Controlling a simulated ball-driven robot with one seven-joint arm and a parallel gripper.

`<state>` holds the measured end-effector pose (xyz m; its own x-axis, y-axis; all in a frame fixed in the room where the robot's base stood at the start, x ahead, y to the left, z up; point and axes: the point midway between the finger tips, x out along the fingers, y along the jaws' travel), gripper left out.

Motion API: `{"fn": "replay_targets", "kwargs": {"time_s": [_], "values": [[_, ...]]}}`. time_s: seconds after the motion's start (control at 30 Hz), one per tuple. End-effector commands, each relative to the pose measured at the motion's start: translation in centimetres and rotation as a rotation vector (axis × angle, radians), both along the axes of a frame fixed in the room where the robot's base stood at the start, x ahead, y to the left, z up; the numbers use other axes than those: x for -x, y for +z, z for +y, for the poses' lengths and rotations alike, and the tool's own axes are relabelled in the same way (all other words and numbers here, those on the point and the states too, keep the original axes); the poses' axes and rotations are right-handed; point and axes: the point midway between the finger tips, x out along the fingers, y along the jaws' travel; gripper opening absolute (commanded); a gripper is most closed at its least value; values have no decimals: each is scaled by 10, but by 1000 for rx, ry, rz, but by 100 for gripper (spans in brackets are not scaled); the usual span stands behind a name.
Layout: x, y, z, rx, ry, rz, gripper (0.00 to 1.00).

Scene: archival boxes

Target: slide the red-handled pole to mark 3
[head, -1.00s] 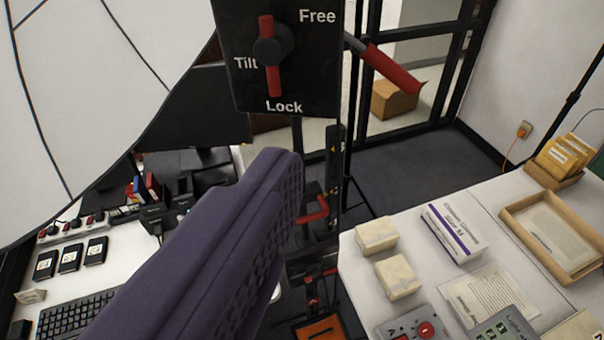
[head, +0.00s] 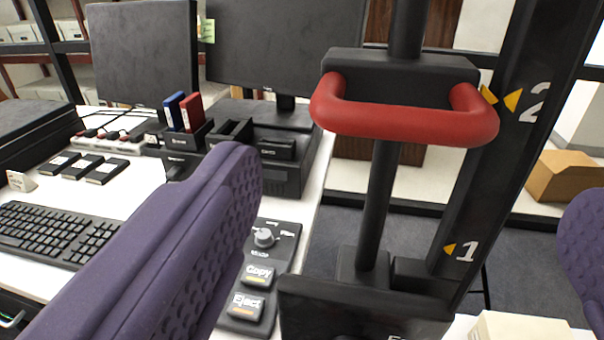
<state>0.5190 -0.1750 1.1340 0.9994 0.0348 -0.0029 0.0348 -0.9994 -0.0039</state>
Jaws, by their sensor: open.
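The black pole (head: 382,205) stands upright in the head view, right of centre. Its red handle (head: 405,122) is a horizontal loop on a black block (head: 400,70) around the pole. Behind it to the right is a black upright scale with yellow arrows. Mark 1 (head: 467,251) is low on it and mark 2 (head: 535,103) is near the handle's height. Mark 3 is not in view. My gripper (head: 405,210) is open, with one purple finger at the left and the other at the right edge. The handle lies between and above the fingers, apart from them.
A white desk at the left holds a keyboard (head: 60,233), monitors (head: 145,50), a black organiser (head: 255,150) and a Copy/Eject control panel (head: 258,275). A black box (head: 362,308) is at the pole's foot. A cardboard box (head: 566,178) is on the floor behind.

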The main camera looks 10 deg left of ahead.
Motion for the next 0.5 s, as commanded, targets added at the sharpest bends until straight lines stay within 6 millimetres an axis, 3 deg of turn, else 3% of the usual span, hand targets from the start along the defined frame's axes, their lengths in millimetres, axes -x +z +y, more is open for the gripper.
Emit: {"fn": "replay_targets", "kwargs": {"time_s": [0.3, 0.5], "values": [[-54, 0, 3, 3, 2, -3, 100], [-71, 0, 3, 3, 0, -2, 100]]}}
